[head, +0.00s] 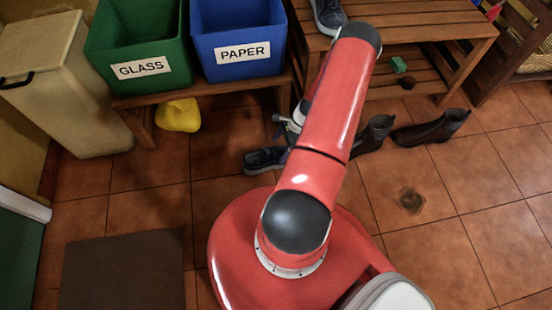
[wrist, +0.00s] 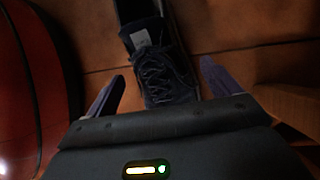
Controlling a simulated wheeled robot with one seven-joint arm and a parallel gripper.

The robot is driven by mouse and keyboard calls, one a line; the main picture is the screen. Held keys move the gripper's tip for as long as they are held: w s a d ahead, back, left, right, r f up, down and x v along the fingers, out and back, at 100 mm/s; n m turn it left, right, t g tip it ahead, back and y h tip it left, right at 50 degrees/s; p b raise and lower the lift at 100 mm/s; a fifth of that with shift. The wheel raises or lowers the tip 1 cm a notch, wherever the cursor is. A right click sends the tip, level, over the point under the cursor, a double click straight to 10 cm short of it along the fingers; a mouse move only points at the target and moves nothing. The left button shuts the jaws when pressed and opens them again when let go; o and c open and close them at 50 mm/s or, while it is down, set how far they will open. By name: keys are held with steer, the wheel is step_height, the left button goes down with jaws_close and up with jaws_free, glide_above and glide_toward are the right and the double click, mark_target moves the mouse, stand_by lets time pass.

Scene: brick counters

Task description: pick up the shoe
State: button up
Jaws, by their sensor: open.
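A dark lace-up shoe (head: 264,160) lies on the tiled floor, left of my arm. In the wrist view the shoe (wrist: 160,72) runs from the top edge down between the fingers, with its laces and pale tongue label facing the camera. My gripper (wrist: 162,78) is open, with one purple finger on each side of the shoe. Whether the fingers touch it cannot be told. In the head view my gripper (head: 283,130) is partly hidden by my red arm, just above the shoe. The shoe's lower end is hidden by the gripper body in the wrist view.
Another dark shoe (head: 328,14) sits on the wooden bench (head: 425,22). Brown boots (head: 434,129) stand right of my arm. A green glass bin (head: 140,68), a blue paper bin (head: 243,52) and a yellow object (head: 178,115) are left. Floor at right is mostly clear.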

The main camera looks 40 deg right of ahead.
mark_target(279, 151)
steer(key=x, duration=0.5)
steer(key=shift+d+f+b, duration=0.25)
steer(key=shift+f+b, duration=0.1)
steer(key=shift+f, duration=0.15)
steer(key=c, duration=0.9)
steer(key=shift+o, duration=0.2)
steer(key=shift+r, duration=0.15)
